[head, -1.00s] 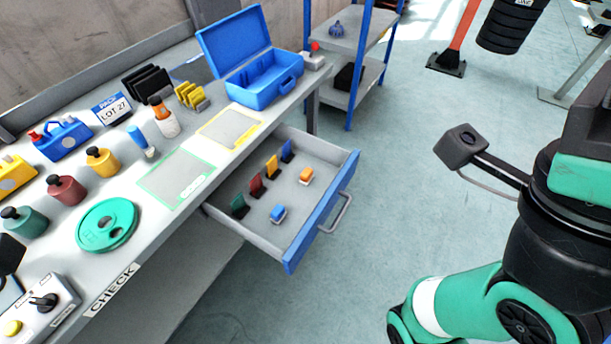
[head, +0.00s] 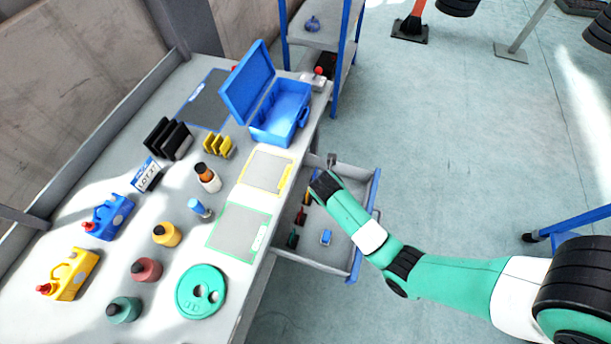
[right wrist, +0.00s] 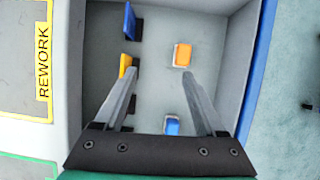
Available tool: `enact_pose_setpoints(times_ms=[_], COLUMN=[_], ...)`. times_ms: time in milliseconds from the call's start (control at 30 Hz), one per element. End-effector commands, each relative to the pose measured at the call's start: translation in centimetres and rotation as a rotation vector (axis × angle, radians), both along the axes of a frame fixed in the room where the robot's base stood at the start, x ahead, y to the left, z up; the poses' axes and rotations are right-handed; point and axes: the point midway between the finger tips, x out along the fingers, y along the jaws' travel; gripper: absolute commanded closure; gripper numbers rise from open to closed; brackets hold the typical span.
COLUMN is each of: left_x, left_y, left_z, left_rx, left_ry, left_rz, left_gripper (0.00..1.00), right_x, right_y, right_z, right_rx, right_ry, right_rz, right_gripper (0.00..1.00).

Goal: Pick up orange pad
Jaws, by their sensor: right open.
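The orange pad (right wrist: 182,54) lies on the drawer floor in the right wrist view. In the head view my right arm hides it. My right gripper (right wrist: 160,71) is open and empty above the drawer (right wrist: 210,35), its fingers reaching into the picture toward the pad. The pad shows just beyond the right-hand fingertip, with no visible contact. A blue pad (right wrist: 172,126) lies nearer, between the fingers in the picture; it also shows in the head view (head: 325,237). My left gripper is not in view.
Upright blue (right wrist: 129,20) and yellow (right wrist: 125,65) pieces stand left of the orange pad. The drawer's blue front (right wrist: 257,75) is at right. The bench holds a yellow-framed REWORK mat (head: 266,171) beside the drawer and an open blue case (head: 278,110).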

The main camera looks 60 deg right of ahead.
Motion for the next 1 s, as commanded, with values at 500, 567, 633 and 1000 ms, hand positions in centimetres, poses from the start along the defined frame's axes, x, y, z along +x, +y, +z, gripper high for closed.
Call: enact_pose_setpoints(times_ms=[500,567,633,1000], left_x=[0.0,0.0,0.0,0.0], left_y=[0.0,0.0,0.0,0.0], left_z=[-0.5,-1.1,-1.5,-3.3], left_rx=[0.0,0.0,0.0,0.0], left_ry=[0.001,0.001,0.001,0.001], left_rz=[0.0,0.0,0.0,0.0], left_gripper=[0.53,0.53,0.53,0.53], right_x=[-1.6,-1.4,-1.3,-1.1], right_y=[-2.2,-2.6,-3.0,-4.0], right_z=[-3.0,-3.9,-4.6,-7.1], right_rx=[0.002,0.003,0.001,0.001], right_ry=[0.032,0.032,0.029,0.03], right_rz=[-0.031,-0.03,-0.03,-0.028], right_gripper=[0.28,0.28,0.28,0.28])
